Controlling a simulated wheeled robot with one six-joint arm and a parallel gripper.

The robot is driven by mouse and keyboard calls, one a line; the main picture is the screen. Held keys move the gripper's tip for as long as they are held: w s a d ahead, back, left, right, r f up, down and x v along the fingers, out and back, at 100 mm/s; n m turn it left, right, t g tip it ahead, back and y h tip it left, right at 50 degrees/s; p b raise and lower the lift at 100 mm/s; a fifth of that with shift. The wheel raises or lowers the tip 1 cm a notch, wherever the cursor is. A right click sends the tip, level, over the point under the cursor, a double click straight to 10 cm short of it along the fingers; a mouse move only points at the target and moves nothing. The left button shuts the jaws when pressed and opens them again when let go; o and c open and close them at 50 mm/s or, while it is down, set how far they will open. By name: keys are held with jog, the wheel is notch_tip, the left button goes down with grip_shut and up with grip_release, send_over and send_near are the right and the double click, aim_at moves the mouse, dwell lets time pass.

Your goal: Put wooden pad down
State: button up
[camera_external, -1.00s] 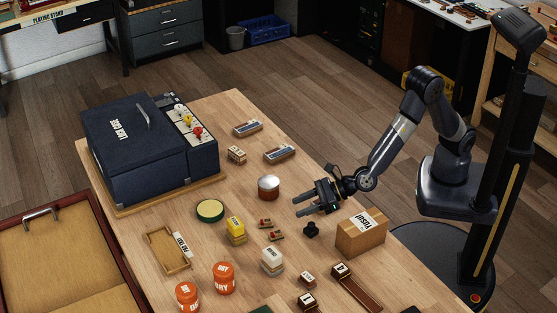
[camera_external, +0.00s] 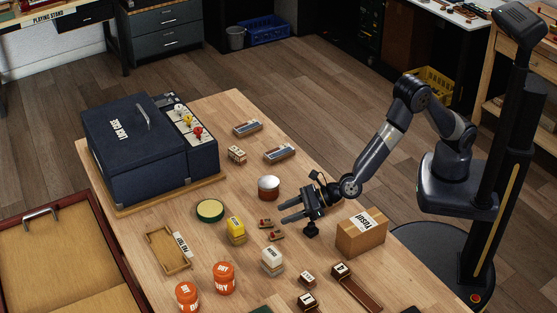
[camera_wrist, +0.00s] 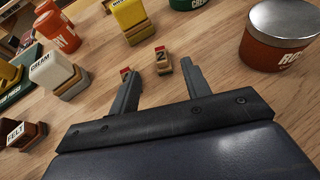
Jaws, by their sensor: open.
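Two small wooden pads with red tops, one (camera_external: 265,222) and another (camera_external: 276,236), lie on the table just in front of my gripper. In the wrist view a pad marked 2 (camera_wrist: 162,61) lies beyond my fingertips, in the gap between them. The other pad (camera_wrist: 125,72) shows partly behind the left fingertip. My gripper (camera_external: 283,211) is open and empty, low over the table; the wrist view shows both fingers (camera_wrist: 158,76) apart with nothing between them. A shallow wooden tray labelled as a pad tray (camera_external: 170,256) lies empty at the left.
A yellow-topped block (camera_external: 236,230), a white-topped block (camera_external: 272,260) and a red tin with a pale lid (camera_external: 269,188) stand near the pads. A cardboard box (camera_external: 361,233) is at the right. A dark case (camera_external: 140,155) stands at the far left. Bare tabletop lies around the pads.

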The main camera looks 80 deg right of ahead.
aim_at(266, 221)
jog(key=shift+p+x, duration=1.05)
jog(key=shift+x, duration=2.65)
jog(key=shift+r, duration=0.1)
grip_shut()
